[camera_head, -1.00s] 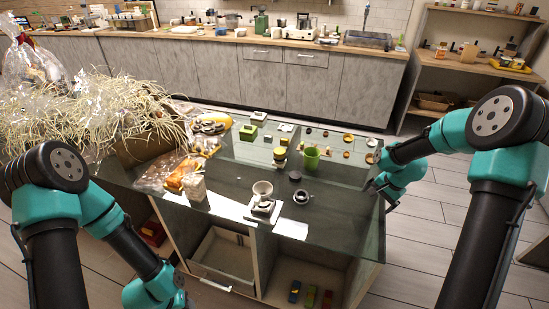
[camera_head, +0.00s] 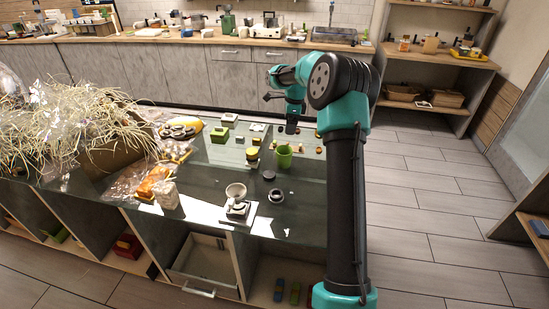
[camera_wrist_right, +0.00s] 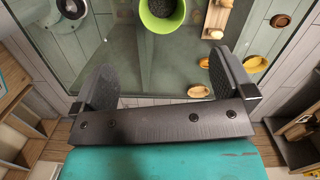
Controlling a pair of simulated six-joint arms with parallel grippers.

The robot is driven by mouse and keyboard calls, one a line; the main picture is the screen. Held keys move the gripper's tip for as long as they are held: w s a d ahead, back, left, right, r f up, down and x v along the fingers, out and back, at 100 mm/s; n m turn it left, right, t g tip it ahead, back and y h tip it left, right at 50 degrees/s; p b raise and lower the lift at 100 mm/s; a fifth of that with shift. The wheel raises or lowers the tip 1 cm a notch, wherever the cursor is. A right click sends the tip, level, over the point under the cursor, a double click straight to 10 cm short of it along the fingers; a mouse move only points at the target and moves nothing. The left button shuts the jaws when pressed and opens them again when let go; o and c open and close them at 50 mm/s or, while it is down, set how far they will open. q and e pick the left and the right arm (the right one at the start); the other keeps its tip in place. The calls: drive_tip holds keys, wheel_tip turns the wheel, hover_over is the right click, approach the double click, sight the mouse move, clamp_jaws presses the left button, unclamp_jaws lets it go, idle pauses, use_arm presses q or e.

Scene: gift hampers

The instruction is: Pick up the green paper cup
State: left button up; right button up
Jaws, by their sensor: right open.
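The green paper cup (camera_head: 284,155) stands upright on the glass-topped counter (camera_head: 215,195), right of its middle. In the right wrist view the cup (camera_wrist_right: 150,22) is cut by the top edge, and its inside looks dark and speckled. My right gripper (camera_head: 291,127) is above the counter, just behind and above the cup in the head view. In its wrist view the right gripper (camera_wrist_right: 161,75) is open and empty, with the cup ahead of the gap between its fingers and apart from them. My left gripper is out of view.
A yellow and black stack (camera_head: 252,158) stands close left of the cup, and a dark round lid (camera_head: 269,175) lies in front. Small wooden bowls (camera_wrist_right: 256,65) lie near the right finger. A white funnel-topped device (camera_head: 237,200) stands nearer the front. A straw-filled basket (camera_head: 110,155) is at left.

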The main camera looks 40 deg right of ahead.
sight(285, 150)
drive_tip(key=shift+f, duration=0.15)
drive_tip(key=f, duration=0.7)
drive_tip(key=w+a+f, duration=0.1)
drive_tip(key=f, duration=0.3)
drive_tip(key=shift+f, duration=0.5)
drive_tip(key=f, duration=0.5)
drive_tip(key=shift+w, duration=0.3)
drive_tip(key=shift+c, duration=0.4)
drive_tip(key=c, duration=0.9)
drive_tip(key=shift+r, duration=0.2)
drive_tip(key=shift+c, duration=0.2)
